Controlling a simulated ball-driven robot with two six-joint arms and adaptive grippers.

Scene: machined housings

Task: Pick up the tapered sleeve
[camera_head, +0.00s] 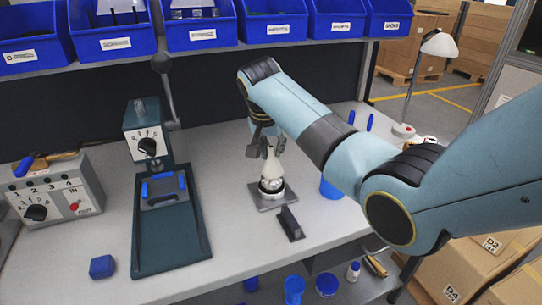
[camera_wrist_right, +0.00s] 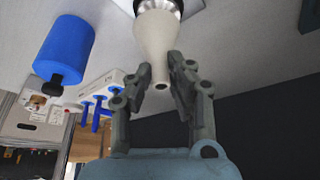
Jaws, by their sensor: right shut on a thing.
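The tapered sleeve (camera_head: 272,168) is cream-coloured and stands upright, narrow end up, on a silver round seat on a square metal plate (camera_head: 263,200). In the right wrist view the sleeve (camera_wrist_right: 156,42) runs down between the fingers, with a hole in its narrow end. My right gripper (camera_head: 267,147) comes from above and is shut on the sleeve near its narrow end. In the right wrist view my right gripper (camera_wrist_right: 162,85) has one finger on each side of it. My left gripper is not in view.
A dark block fixture (camera_head: 290,222) stands just in front of the plate. A dark green lever press (camera_head: 165,205) and a grey control box (camera_head: 55,190) are to the left. A small blue block (camera_head: 102,267) lies at the front left. Blue bins (camera_head: 270,22) line the shelf above.

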